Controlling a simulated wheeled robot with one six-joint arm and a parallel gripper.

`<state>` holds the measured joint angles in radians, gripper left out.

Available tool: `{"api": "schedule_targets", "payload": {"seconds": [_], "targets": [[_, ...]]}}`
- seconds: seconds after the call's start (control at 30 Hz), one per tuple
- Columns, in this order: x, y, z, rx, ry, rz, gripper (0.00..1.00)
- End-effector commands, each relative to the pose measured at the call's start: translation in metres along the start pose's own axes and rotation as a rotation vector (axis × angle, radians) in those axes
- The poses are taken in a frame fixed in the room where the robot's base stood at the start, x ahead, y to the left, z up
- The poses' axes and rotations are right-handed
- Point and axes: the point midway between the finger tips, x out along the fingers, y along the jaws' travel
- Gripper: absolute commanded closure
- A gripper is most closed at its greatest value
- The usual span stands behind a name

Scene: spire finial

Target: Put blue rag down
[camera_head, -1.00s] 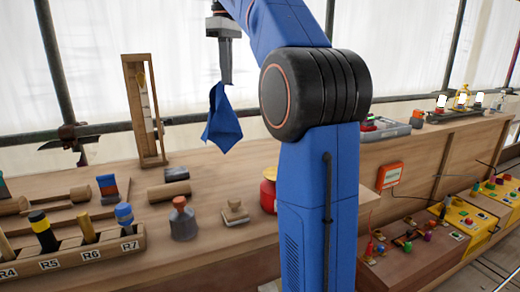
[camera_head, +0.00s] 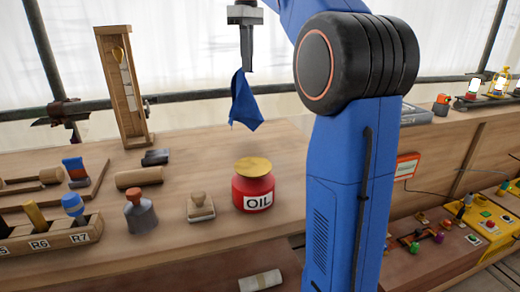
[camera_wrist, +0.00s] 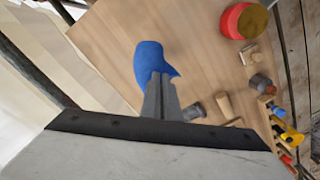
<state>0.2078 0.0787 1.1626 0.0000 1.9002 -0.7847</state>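My gripper (camera_head: 246,68) is shut on the blue rag (camera_head: 246,104) and holds it by its top corner. The rag hangs down in the air above the back of the wooden bench (camera_head: 190,172), behind the red oil pot. In the wrist view the blue rag (camera_wrist: 152,62) hangs from the tips of my gripper (camera_wrist: 160,80), with bare wood around it.
A red pot (camera_head: 253,190) marked OIL with a yellowish lid stands in front of the rag. A wooden stamp (camera_head: 201,206), a grey bottle (camera_head: 139,213) and a wooden roll (camera_head: 139,177) stand to the left. A tall wooden frame (camera_head: 122,85) stands behind. Bench between is clear.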

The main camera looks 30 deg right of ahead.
Motion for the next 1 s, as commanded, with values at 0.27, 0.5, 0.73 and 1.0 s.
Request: {"api": "schedule_targets", "payload": {"seconds": [0.27,0.5,0.73,1.0], "targets": [[0.002,0.001,-0.002,0.000,0.000,0.000,1.00],[0.002,0.001,-0.002,0.003,0.000,0.000,1.00],[0.002,-0.001,-0.013,0.079,-0.001,-0.001,1.00],[0.000,-0.006,-0.038,0.272,0.000,0.000,1.00]]}}
